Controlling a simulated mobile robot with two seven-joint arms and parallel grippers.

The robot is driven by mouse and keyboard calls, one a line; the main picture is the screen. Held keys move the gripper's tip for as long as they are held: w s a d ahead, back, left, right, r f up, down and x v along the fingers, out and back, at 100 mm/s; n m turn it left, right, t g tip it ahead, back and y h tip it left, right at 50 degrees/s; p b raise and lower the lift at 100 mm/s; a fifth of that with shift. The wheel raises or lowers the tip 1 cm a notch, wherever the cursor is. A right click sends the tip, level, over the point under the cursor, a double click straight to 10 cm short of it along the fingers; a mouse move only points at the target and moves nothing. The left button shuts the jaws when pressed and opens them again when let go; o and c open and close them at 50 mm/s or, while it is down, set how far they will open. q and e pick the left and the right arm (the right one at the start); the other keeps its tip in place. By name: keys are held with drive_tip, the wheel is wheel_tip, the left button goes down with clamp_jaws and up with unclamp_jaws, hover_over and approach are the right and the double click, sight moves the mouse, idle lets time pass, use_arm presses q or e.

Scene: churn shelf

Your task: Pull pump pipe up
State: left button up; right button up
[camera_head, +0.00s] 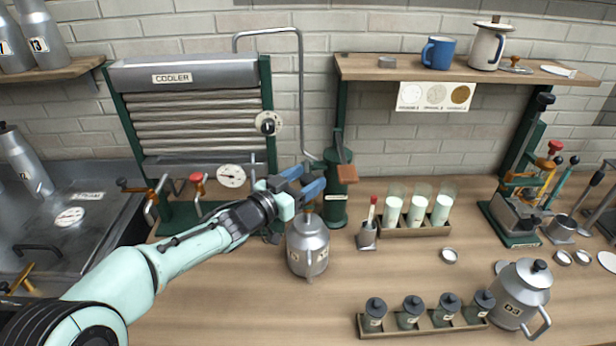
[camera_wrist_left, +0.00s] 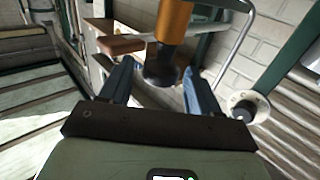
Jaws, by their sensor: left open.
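The pump is a dark green cylinder (camera_head: 335,200) with a brown wooden handle (camera_head: 347,173), standing at the back of the counter. A thin grey metal pipe (camera_head: 301,95) rises beside it, bends over the cooler and also shows in the left wrist view (camera_wrist_left: 240,45). My left gripper (camera_head: 312,180) is open, just left of the pump and above a grey metal can (camera_head: 307,245). In the left wrist view, an orange cylinder with a black end (camera_wrist_left: 175,35) shows beyond and between my open fingers (camera_wrist_left: 160,92); contact cannot be told. My right gripper is out of view.
The cooler (camera_head: 190,110) stands behind my left arm. A shelf (camera_head: 440,70) hangs above the counter to the right. A rack of milk glasses (camera_head: 415,231) stands right of the pump, and a rack of small jars (camera_head: 390,331) lies in front.

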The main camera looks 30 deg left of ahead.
use_arm(q)
drive_tip(key=shift+w+d, duration=0.15)
drive_tip(key=shift+w, duration=0.5)
